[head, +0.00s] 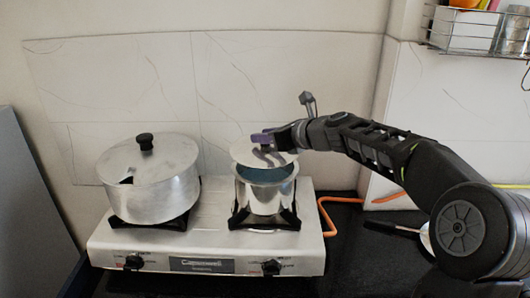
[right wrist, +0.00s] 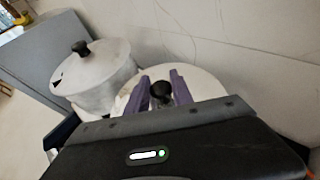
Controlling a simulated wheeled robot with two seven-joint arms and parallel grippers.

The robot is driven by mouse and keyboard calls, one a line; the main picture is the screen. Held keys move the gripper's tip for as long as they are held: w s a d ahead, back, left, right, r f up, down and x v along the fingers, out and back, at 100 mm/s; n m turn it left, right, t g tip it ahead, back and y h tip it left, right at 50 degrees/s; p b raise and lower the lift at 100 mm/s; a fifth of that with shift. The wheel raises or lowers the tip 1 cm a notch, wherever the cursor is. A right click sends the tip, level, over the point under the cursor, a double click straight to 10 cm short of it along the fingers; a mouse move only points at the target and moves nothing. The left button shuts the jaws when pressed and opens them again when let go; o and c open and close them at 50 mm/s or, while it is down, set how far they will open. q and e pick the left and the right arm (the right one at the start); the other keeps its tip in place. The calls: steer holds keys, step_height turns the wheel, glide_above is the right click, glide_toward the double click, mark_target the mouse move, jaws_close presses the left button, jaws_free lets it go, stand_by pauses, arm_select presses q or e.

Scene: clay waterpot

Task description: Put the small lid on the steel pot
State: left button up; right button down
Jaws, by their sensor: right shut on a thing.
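The small lid (head: 245,152) is a pale round disc with a dark knob (right wrist: 161,92). My right gripper (head: 262,140) is shut on the lid's knob, its purple fingers on either side of it in the right wrist view. The lid is held over the small steel pot (head: 266,192), slightly tilted, with a gap at the front through which the bluish inside of the pot shows. Whether the lid's back edge touches the rim cannot be told. The small pot stands on the right burner. My left gripper is not in view.
A larger lidded pot (head: 150,190) stands on the left burner of the white stove (head: 205,215). An orange hose (head: 327,215) runs at the right of the stove. A pan (head: 425,236) lies partly behind my right arm. A wire rack (head: 475,32) hangs at upper right.

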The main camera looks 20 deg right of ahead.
mark_target(266, 151)
steer(key=shift+f+b, duration=0.65)
steer(key=shift+f, duration=1.65)
steer(key=shift+f, duration=0.3)
steer(key=c, duration=1.1)
jaws_free()
steer(key=shift+r, duration=0.25)
steer(key=shift+s+d+r, duration=0.1)
steer(key=shift+s, duration=0.05)
steer(key=b+v, duration=0.1)
steer(key=v, duration=1)
steer(key=shift+s, duration=0.35)
steer(key=shift+d+r, duration=0.1)
steer(key=shift+r, duration=0.05)
